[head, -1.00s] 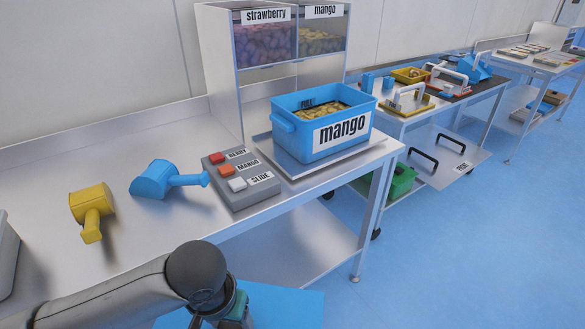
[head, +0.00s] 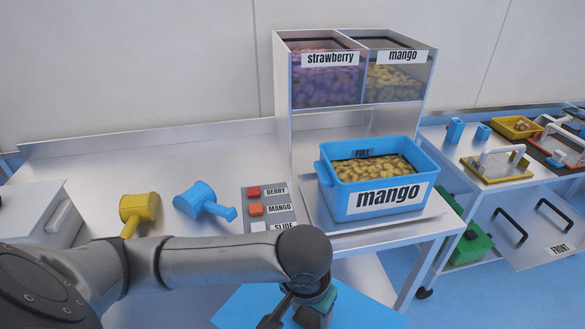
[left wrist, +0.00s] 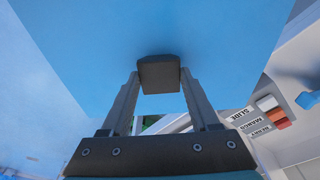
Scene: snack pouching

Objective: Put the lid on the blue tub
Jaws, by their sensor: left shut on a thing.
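The blue tub (head: 381,185), labelled mango, stands upright on a metal plate (head: 340,235) at the table's right end. It is filled with yellow mango pieces and has no lid on it. The flat blue lid (head: 245,303) is at the bottom of the head view, in front of the table edge and below the tub. My left gripper (head: 300,312) is shut on the lid's dark handle. The handle (left wrist: 158,75) and the lid's blue face (left wrist: 220,40) fill much of the left wrist view. My right gripper is not in view.
A grey button box (head: 268,212) is left of the tub, with blue (head: 196,200) and yellow (head: 138,207) scoops farther left. Strawberry and mango bins (head: 350,75) rise behind. A second table (head: 500,165) with trays stands at right. Blue floor shows between tables.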

